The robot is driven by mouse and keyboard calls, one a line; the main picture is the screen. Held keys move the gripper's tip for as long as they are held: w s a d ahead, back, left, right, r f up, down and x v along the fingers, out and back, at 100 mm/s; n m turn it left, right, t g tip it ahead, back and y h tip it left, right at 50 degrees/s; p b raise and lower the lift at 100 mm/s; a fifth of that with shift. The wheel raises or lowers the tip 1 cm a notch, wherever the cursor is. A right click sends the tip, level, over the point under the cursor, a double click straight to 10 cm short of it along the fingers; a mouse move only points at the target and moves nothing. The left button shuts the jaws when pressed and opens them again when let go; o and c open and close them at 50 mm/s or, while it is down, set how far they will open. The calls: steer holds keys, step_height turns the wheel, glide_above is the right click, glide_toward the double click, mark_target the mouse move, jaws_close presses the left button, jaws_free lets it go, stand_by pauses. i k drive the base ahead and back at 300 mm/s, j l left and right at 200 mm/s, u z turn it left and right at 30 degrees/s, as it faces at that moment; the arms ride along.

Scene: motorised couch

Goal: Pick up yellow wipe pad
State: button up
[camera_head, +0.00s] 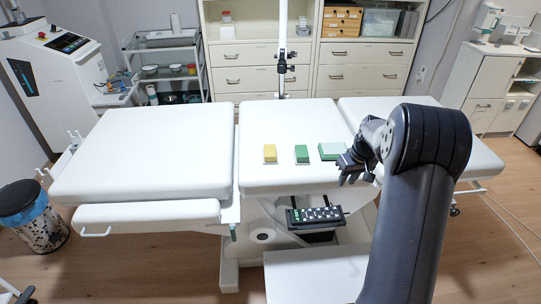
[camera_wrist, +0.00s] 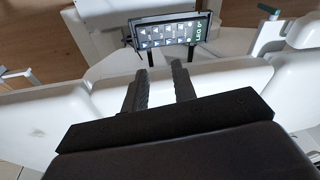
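The yellow wipe pad (camera_head: 270,153) lies on the middle section of the white couch (camera_head: 262,178), near its front edge. My gripper (camera_head: 343,172) is at the front edge of the couch, to the right of the yellow pad and clear of it. In the wrist view my gripper (camera_wrist: 158,72) has its two dark fingers apart with nothing visible between them. The wrist view faces the couch's front side and the keypad; the yellow pad does not show there.
A green pad (camera_head: 301,154) and a pale green box (camera_head: 331,151) lie right of the yellow pad. A black keypad (camera_head: 316,216) hangs below the couch edge and also shows in the wrist view (camera_wrist: 165,33). The left couch section (camera_head: 150,150) is bare.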

mark_target(269, 157)
steer(key=j+z, duration=0.15)
steer(key=j, duration=0.6)
steer(key=j+z, duration=0.2)
steer(key=j, duration=0.55)
steer(key=i+j+z, duration=0.1)
steer(key=i+j, duration=0.2)
steer(key=i+j+z, duration=0.1)
steer(key=i+j, duration=0.15)
steer(key=j, duration=0.15)
steer(key=i+j+z, duration=0.1)
steer(key=i+j, duration=0.15)
steer(key=j, duration=0.15)
